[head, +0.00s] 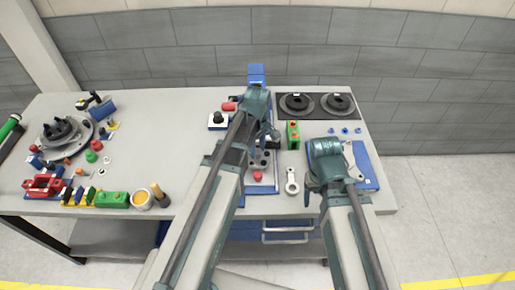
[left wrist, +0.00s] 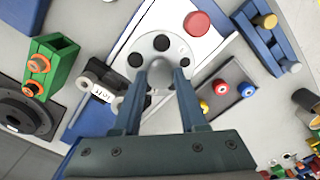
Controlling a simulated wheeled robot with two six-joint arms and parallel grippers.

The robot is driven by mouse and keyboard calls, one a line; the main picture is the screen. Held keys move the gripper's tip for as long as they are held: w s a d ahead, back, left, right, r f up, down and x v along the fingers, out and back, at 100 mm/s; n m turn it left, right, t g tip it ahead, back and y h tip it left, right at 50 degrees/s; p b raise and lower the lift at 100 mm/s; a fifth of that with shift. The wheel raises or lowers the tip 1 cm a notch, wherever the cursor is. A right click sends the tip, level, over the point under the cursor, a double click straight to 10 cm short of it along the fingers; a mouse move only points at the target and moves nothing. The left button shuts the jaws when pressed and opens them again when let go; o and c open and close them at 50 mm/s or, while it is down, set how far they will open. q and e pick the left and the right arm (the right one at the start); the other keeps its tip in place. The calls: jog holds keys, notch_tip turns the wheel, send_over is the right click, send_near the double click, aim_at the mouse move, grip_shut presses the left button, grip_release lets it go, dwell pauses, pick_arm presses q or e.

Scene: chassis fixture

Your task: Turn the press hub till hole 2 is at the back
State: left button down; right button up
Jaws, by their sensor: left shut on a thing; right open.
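The press hub is a round grey disc with dark holes; it shows in the left wrist view (left wrist: 150,43) and, partly behind my arm, in the head view (head: 262,160). My left gripper (left wrist: 158,76) is over it, its two fingers shut on the grey post at the hub's middle. In the head view my left gripper (head: 268,134) reaches down from above the fixture. I cannot read any hole numbers. My right gripper (head: 328,180) is open and apart from the hub, over the table's right side; its fingertips are hard to make out.
A red button (left wrist: 197,22) is on the white plate beside the hub. A green block (head: 292,134) and a ring-ended grey part (head: 292,184) lie to the right. A blue tray (head: 366,165) is by my right gripper. Black round parts (head: 297,103) stand at the back right.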

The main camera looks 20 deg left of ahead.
pick_arm(q)
jog(key=shift+m, duration=0.4)
jog(key=m, duration=0.6)
jog(key=shift+m, duration=0.3)
jog(key=m, duration=0.6)
jog(key=shift+m, duration=0.4)
jog(key=shift+c, duration=2.2)
grip_release()
